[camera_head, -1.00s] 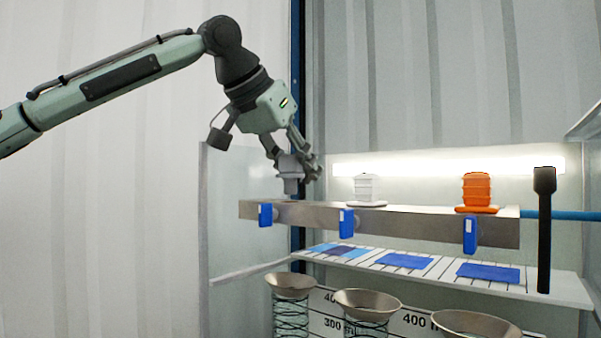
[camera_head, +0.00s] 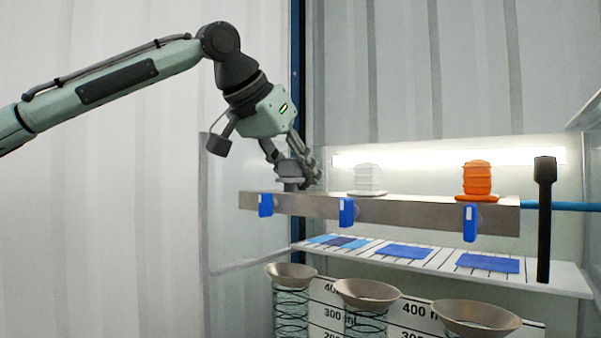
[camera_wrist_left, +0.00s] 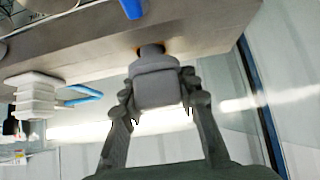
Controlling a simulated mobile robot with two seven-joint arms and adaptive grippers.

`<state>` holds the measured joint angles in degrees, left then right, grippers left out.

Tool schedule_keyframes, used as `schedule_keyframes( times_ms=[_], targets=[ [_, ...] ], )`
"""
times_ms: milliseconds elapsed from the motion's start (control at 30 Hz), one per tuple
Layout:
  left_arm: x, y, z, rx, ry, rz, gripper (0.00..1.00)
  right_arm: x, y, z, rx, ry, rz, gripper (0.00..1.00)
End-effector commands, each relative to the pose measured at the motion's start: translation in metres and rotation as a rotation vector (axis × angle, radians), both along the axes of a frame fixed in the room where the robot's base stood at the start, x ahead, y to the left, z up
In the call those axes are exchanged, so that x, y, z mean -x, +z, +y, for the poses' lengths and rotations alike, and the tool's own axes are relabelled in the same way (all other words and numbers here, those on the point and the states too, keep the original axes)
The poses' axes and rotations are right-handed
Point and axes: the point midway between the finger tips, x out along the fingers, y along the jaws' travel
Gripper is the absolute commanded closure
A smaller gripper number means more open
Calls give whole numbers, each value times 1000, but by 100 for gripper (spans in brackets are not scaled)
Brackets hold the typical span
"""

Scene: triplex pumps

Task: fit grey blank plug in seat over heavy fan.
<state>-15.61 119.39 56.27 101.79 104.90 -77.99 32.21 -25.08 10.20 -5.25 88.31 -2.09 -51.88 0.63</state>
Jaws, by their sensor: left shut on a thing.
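My left gripper (camera_head: 298,178) is shut on the grey blank plug (camera_head: 289,184) at the left end of the metal beam (camera_head: 415,212). In the left wrist view, the fingers grip both sides of the grey plug (camera_wrist_left: 157,84). Its narrow end meets the beam (camera_wrist_left: 205,22) at a seat with a brownish rim. The plug looks roughly upright; how deep its end sits is hidden. A white ribbed plug (camera_head: 368,180) stands in the middle of the beam and an orange one (camera_head: 477,180) at the right. My right gripper is out of view.
Blue tags (camera_head: 346,212) hang on the beam's front. Below is a white shelf (camera_head: 560,281) with blue patches (camera_head: 404,251), then several metal funnels (camera_head: 367,293). A black upright handle (camera_head: 544,215) and blue pipe (camera_head: 562,206) are at the right. Clear panels flank the rig.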

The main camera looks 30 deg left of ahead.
Motion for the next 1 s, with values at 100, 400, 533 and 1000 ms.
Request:
schedule_keyframes(
  times_ms=[100,400,533,1000],
  targets=[
    [0,-3,0,0,0,0,100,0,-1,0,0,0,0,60],
    [0,-8,0,0,1,3,62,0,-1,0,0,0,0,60],
    [0,-9,0,0,0,4,46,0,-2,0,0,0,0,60],
    [7,0,0,0,0,1,46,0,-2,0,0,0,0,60]
  ],
)
